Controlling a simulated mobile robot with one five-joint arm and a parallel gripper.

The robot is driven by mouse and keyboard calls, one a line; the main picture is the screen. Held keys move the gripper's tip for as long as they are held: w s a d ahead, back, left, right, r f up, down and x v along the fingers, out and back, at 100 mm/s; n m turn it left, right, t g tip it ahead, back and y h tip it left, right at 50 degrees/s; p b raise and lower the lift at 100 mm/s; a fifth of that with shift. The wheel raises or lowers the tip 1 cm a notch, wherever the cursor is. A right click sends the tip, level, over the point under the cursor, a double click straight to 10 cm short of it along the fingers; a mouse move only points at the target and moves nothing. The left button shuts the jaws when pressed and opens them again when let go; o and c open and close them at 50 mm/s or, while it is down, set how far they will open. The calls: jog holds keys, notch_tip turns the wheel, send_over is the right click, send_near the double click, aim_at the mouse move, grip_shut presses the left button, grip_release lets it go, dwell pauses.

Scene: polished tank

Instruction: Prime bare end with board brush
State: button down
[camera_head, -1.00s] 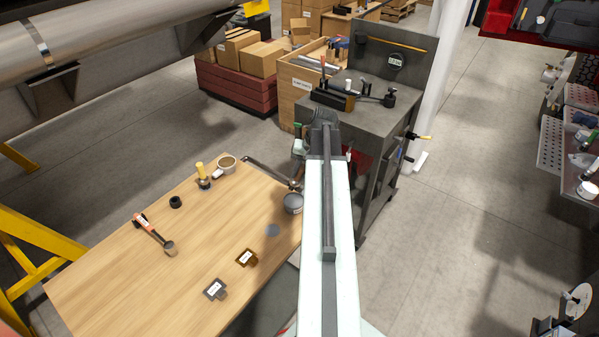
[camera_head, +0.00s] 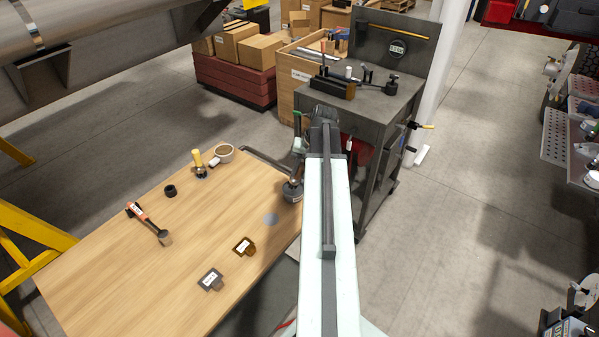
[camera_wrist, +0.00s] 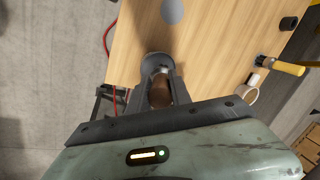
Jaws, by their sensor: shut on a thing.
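My gripper (camera_wrist: 160,80) is shut on a brown-handled tool (camera_wrist: 160,94), perhaps the brush. A grey round pot (camera_wrist: 154,62) sits at its fingertips in the wrist view. In the head view the pot (camera_head: 292,194) stands at the table's right edge, with my gripper just above it. Whether the tool's tip is inside the pot or only above it cannot be told. A flat grey disc (camera_head: 270,219) lies on the table near the pot; it also shows in the wrist view (camera_wrist: 172,11). I cannot tell which surface is the bare end.
The wooden table (camera_head: 130,270) also bears a yellow-handled brush (camera_head: 199,163), a cup (camera_head: 224,153), a black ring (camera_head: 170,190), an orange-handled tool (camera_head: 149,222), a brass labelled block (camera_head: 244,246) and a grey one (camera_head: 211,279). A grey workbench (camera_head: 385,107) stands beyond my arm.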

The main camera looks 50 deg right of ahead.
jog(key=shift+f+b, duration=0.6)
dwell(1.6)
jog(key=shift+r, duration=0.15)
notch_tip(320, 180, up, 7)
jog(key=p, duration=0.7)
notch_tip(320, 180, down, 4)
jog(key=b, duration=0.3)
jog(key=shift+r, duration=0.45)
dwell(0.3)
